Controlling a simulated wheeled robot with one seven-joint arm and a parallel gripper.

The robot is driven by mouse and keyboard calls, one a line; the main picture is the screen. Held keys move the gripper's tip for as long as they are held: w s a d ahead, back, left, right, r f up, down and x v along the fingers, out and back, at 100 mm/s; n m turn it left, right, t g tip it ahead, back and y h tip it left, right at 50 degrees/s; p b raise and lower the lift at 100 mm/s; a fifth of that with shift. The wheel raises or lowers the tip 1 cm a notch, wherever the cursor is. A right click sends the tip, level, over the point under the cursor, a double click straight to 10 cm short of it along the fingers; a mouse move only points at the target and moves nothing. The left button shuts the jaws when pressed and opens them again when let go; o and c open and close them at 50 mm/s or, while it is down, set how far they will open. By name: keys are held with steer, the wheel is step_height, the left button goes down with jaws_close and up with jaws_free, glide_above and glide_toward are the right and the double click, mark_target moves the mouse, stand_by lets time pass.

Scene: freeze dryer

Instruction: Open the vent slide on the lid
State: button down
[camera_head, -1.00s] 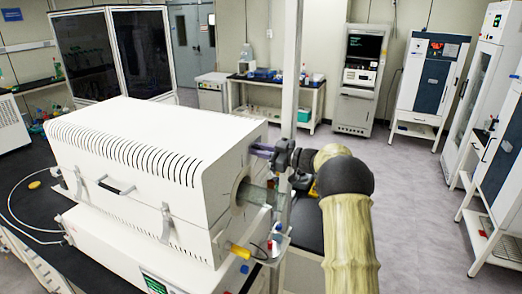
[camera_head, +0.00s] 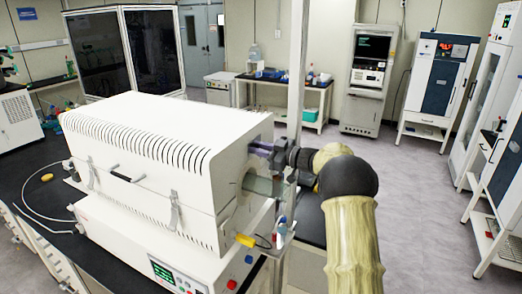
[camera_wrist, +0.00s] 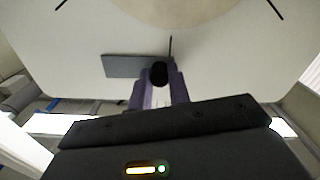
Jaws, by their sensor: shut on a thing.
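The white lid (camera_head: 165,135) is the slotted upper box of the bench unit, and its end face also fills the wrist view (camera_wrist: 75,35). A flat grey vent slide (camera_wrist: 122,66) lies against that face, with a round black knob (camera_wrist: 158,73) at its right end. A thin dark slit shows just above the knob. My gripper (camera_wrist: 159,88) has its two purple fingers shut on the knob. In the head view my gripper (camera_head: 261,149) is at the upper part of the lid's right end, and the slide cannot be made out there.
A glass tube (camera_head: 263,185) sticks out of the end face just below my gripper. A yellow-handled item (camera_head: 245,240) and small bottles (camera_head: 281,230) are near the unit's right corner. A pale vertical post (camera_head: 295,75) stands behind my arm. Open floor lies to the right.

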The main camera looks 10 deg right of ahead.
steer(key=shift+s+a+f, duration=0.1)
steer(key=shift+f, duration=0.05)
steer(key=c, duration=1.5)
jaws_free()
steer(key=shift+o, duration=1)
steer(key=shift+s, duration=0.2)
steer(key=shift+w, duration=0.1)
steer(key=b+v, duration=0.7)
steer(key=v, duration=1)
